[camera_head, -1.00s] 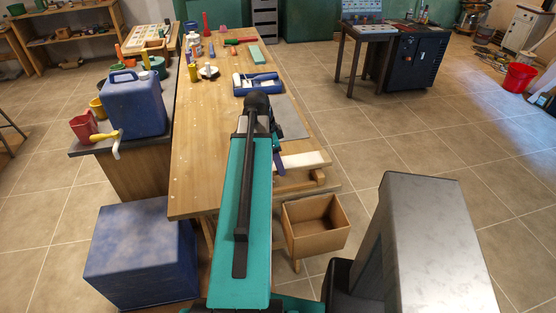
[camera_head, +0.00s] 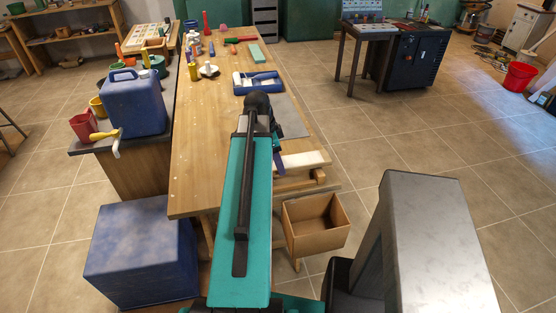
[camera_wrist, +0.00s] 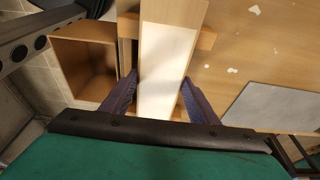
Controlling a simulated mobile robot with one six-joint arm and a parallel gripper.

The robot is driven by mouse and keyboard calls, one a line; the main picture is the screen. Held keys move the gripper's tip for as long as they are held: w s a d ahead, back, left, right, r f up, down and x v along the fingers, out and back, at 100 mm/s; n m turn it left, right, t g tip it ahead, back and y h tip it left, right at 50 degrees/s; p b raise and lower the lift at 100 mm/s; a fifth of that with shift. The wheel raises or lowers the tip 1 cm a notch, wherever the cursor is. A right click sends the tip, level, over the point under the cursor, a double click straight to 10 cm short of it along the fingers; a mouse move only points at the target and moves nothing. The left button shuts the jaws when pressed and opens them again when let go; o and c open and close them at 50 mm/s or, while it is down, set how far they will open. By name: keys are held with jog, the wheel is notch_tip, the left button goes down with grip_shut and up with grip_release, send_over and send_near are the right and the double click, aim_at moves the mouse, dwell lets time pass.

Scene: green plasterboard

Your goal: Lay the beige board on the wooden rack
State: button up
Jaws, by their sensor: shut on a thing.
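The beige board (camera_wrist: 165,55) is long and flat with a pale end. It runs up the middle of the wrist view between the two dark blue fingers of my gripper (camera_wrist: 158,92), which are shut on its sides. In the head view the board (camera_head: 304,160) shows only partly, at the table's near right edge, beside my gripper. The wooden rack (camera_wrist: 207,38) shows as brown bars crossing behind the board; in the head view a bar (camera_head: 318,178) shows just below it. Whether the board touches the rack, I cannot tell. My arm hides much of this area in the head view.
An open cardboard box (camera_head: 315,222) is below the table's right edge. A blue canister (camera_head: 133,103) stands left. The floor at right is open.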

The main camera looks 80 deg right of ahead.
jog(key=shift+f, duration=0.35)
jog(key=o, duration=1.3)
jog(key=shift+b+v, duration=1.7)
jog(key=shift+v, duration=5.2)
